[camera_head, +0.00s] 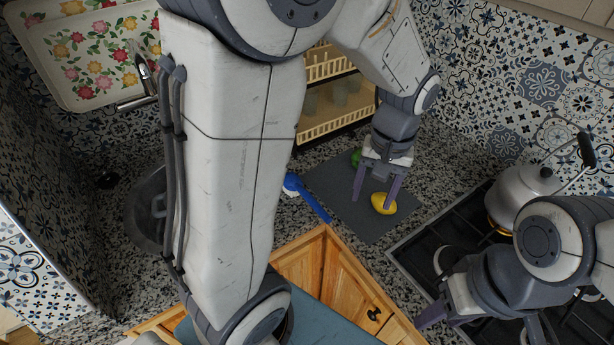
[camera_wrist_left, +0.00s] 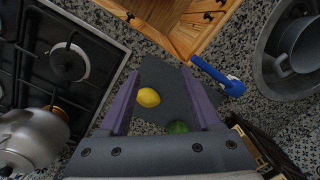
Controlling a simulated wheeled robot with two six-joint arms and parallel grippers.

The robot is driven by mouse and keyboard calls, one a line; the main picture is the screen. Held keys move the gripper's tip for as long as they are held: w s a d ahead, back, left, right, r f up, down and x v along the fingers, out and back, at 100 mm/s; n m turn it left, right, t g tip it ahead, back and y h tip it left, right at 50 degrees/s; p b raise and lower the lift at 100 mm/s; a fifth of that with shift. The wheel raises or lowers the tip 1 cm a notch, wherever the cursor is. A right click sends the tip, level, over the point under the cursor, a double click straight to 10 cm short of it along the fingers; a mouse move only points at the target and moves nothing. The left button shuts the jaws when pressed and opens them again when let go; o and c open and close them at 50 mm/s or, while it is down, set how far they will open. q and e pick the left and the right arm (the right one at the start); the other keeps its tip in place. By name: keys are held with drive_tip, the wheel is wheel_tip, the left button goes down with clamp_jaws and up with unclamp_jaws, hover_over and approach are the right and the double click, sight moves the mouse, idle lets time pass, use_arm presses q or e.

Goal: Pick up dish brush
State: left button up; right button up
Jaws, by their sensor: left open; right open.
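The blue dish brush (camera_head: 308,198) lies on the speckled counter, left of the dark grey mat, with its white-and-blue head toward the sink. It also shows in the left wrist view (camera_wrist_left: 213,73), to the right of the fingers. My left gripper (camera_head: 374,198) is open above the mat, pointing down, to the right of the brush in the head view. Its spread fingers (camera_wrist_left: 160,75) hold nothing, with a yellow lemon (camera_wrist_left: 149,97) in view between them. My right gripper (camera_head: 450,318) is open near the stove's front edge, partly hidden by its own arm.
The lemon (camera_head: 383,204) and a green lime (camera_head: 356,157) are on the grey mat (camera_head: 335,192). A kettle (camera_head: 524,189) stands on the gas stove at right. A sink with a pot (camera_wrist_left: 297,46) lies beyond the brush. A beige rack (camera_head: 330,124) stands behind. Wooden cabinets are in front.

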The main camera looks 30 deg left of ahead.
use_arm(q)
drive_tip(key=w+a+f+n+g, duration=0.1)
drive_tip(key=w+a+f+n, duration=0.15)
drive_tip(key=a, duration=0.25)
drive_tip(key=w+a+f+n, duration=0.2)
drive_tip(key=w+a+n, duration=0.15)
drive_tip(key=a, duration=0.25)
drive_tip(key=n, duration=0.4)
approach(304, 191)
drive_tip(key=f, duration=0.2)
wheel_tip(304, 191, down, 3)
drive_tip(key=shift+w+a+f+g, duration=0.1)
drive_tip(key=shift+w+f+g, duration=0.05)
drive_tip(key=shift+g, duration=0.15)
drive_tip(key=f, duration=0.1)
drive_tip(key=s+f+p, duration=0.1)
drive_tip(key=f, duration=0.1)
drive_tip(key=f+p, duration=0.1)
drive_tip(key=f, duration=0.1)
drive_tip(key=shift+s+f, duration=0.15)
drive_tip(key=shift+s, duration=0.15)
drive_tip(key=shift+f, duration=0.25)
clamp_jaws()
